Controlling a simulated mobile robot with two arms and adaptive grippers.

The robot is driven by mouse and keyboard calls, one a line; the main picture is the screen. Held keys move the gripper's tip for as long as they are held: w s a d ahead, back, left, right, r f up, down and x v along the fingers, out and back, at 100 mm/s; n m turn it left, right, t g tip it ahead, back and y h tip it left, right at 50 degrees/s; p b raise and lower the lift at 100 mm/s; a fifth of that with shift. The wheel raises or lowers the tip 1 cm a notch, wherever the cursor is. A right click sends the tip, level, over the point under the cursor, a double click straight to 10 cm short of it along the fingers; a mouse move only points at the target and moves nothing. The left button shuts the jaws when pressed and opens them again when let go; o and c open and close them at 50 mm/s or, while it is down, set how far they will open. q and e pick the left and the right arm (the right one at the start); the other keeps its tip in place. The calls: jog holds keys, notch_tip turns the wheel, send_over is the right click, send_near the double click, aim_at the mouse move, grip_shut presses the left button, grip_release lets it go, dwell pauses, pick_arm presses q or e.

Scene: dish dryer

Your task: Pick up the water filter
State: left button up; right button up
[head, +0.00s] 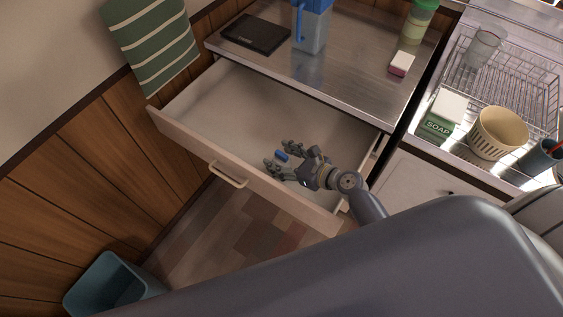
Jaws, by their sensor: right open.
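My right gripper (279,153) is over the open drawer (225,95), towards its front. It is open, with its fingers pointing left. A small blue piece (282,156) shows between the fingers. I cannot tell whether it lies in the drawer below or touches a finger. A blue pitcher with a handle (313,26) stands on the metal counter at the top, cut by the frame edge and well apart from the gripper. I cannot tell for sure which of these two is the water filter. My left gripper is not in view.
The counter (350,75) holds a black flat box (256,34), a pink and white sponge (401,64) and a green-capped bottle (419,22). A wire rack (470,85), a soap box (443,112) and a beige basket (499,133) are right. The drawer's left part looks empty.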

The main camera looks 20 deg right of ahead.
jog(key=c, duration=1.2)
